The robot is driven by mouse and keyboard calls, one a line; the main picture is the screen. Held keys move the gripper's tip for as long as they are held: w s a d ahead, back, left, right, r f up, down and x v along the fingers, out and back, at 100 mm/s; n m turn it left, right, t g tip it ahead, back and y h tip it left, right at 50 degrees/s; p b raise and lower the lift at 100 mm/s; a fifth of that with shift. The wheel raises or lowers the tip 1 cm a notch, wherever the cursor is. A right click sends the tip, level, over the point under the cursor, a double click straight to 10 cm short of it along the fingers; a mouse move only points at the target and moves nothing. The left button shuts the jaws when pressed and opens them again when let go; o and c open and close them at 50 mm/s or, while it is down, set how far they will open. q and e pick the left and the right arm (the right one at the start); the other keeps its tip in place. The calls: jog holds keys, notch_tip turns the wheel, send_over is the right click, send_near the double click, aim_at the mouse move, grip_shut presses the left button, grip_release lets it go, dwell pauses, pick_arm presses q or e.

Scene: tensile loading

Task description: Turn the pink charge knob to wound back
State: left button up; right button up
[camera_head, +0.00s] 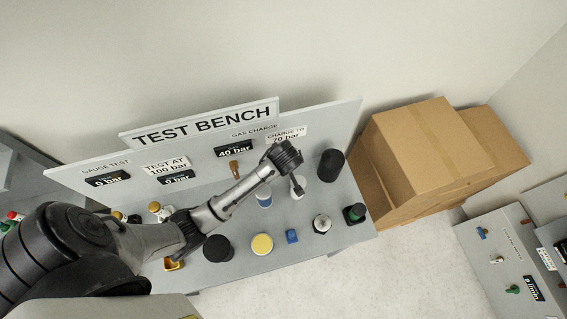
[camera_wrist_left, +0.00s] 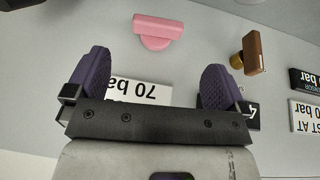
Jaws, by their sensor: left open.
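The pink charge knob (camera_wrist_left: 157,32) shows in the left wrist view, with a straight bar and a rounded part on the grey panel. My left gripper (camera_wrist_left: 155,65) is open, with its two purple pads apart. The knob lies beyond the fingertips, roughly centred between them in the picture, with nothing held. In the head view my left arm reaches across the bench, and its dark wrist (camera_head: 283,155) is near the right part of the panel. The knob is not visible there, apparently hidden behind the wrist. My right gripper is not in view.
A brown handle (camera_wrist_left: 254,52) sticks out of the panel right of the knob in the wrist view. The bench top (camera_head: 290,250) holds a black cylinder (camera_head: 330,165), a yellow disc (camera_head: 262,244) and other small parts. Cardboard boxes (camera_head: 430,150) stand to the right.

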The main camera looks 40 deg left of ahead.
pick_arm(q)
jog(key=x, duration=0.9)
jog(key=shift+f, duration=0.2)
jog(key=shift+c, duration=0.2)
jog(key=c, duration=0.8)
